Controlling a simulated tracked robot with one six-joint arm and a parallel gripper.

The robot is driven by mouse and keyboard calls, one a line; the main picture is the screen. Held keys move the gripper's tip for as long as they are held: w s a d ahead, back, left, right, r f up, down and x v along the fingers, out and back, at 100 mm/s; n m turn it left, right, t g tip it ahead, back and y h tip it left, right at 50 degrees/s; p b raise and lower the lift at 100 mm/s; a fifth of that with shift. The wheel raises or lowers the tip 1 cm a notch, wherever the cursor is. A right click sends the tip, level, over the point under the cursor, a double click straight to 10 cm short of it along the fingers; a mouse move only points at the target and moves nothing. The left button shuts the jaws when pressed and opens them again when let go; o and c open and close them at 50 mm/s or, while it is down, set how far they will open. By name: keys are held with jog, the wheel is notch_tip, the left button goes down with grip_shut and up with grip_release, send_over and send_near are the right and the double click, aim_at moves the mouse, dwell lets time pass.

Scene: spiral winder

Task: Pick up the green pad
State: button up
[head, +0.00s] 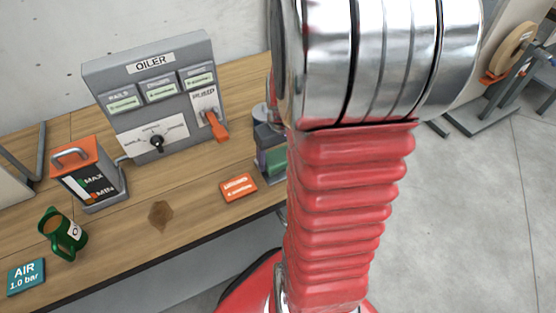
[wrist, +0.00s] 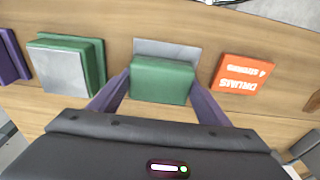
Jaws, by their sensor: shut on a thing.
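In the wrist view a green pad (wrist: 162,82) sits between the two fingers of my gripper (wrist: 158,92), which is shut on it. A grey surface (wrist: 165,49) shows just behind the pad's far edge. I cannot tell whether the pad is clear of what is under it. A second green pad (wrist: 99,62) with a grey face stands to the left, apart from my fingers. In the head view my arm hides the gripper, and only some green and purple (head: 271,161) shows beside it.
Purple pads (wrist: 12,58) are at the far left of the wrist view. An orange card (wrist: 243,74) lies right of the held pad.

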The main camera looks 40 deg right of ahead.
aim_at(278, 156)
jog(key=shift+c, duration=1.3)
notch_tip(278, 156, up, 10)
jog(key=shift+r, duration=0.1)
jog(key=o, duration=0.4)
jog(key=shift+c, duration=1.4)
